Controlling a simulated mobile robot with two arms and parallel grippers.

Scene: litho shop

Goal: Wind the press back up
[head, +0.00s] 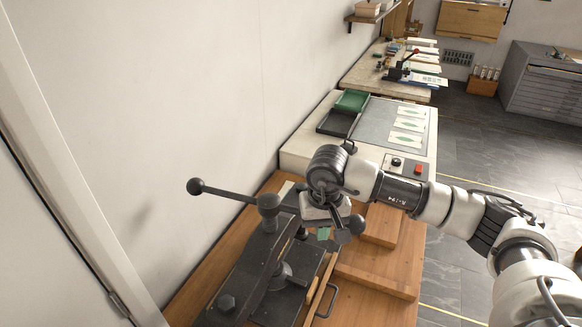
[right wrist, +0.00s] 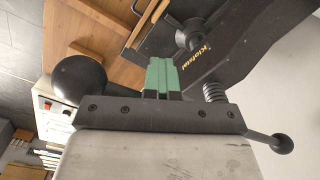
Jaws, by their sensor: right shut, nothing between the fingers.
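The black press (head: 250,270) stands on a wooden bench along the wall. Its crossbar handle has a ball end (head: 195,186) out to the left and a hub knob (head: 268,204) in the middle. My right gripper (head: 323,234) points down beside the handle's near-right ball end (head: 356,224). In the right wrist view its green fingertips (right wrist: 162,76) are shut together and empty. There, a large black ball (right wrist: 80,80) is left of the fingers, a smaller ball (right wrist: 282,144) is lower right, and the press beam (right wrist: 240,45) is behind. My gripper hides part of the handle.
Wooden boards (head: 375,265) lie right of the press. A pale worktable (head: 300,150) with a green tray (head: 352,101), cards and a control box with a red button (head: 418,169) stands beyond. The wall is close on the left; open floor (head: 490,130) is on the right.

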